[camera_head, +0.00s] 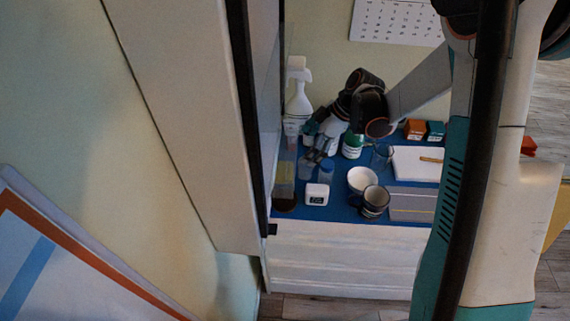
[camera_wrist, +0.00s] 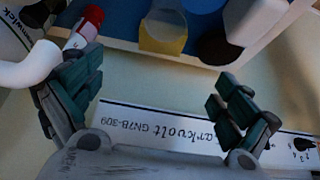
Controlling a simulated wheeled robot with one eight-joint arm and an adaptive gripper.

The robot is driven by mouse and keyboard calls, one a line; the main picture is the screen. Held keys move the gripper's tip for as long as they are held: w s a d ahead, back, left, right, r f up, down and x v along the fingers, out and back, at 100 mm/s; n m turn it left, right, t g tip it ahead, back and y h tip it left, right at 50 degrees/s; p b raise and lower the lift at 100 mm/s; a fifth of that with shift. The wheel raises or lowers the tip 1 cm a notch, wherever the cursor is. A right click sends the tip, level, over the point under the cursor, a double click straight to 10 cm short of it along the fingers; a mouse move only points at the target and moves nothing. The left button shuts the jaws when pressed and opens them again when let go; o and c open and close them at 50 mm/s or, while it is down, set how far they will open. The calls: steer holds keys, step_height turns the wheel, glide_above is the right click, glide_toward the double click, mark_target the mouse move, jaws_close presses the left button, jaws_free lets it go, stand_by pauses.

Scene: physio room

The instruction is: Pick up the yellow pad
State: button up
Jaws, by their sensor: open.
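A small yellow patch, which looks like the yellow pad (camera_head: 284,190), lies at the left end of the blue tabletop. In the wrist view the yellow pad (camera_wrist: 163,43) shows near the top edge, below a pale, partly see-through shape; I cannot tell how the two relate. My gripper (camera_head: 314,146) is above the left part of the tabletop, to the right of the pad and farther back in the head view. In the wrist view my gripper (camera_wrist: 160,85) has its fingers spread with nothing between them. The pad is apart from both fingers.
A dark round thing (camera_wrist: 214,49) and a white box (camera_head: 317,194) are near the pad. A spray bottle (camera_head: 298,100), white bowl (camera_head: 361,178) and cup (camera_head: 375,200) crowd the blue tabletop (camera_head: 343,213). A tall cabinet edge (camera_head: 249,110) stands close at left.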

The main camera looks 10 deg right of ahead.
steer(key=b+x, duration=0.4)
steer(key=x, duration=0.9)
steer(key=shift+s+a+f+b, duration=0.1)
steer(key=shift+s+a+b, duration=0.05)
steer(key=shift+b, duration=0.2)
steer(key=c, duration=1)
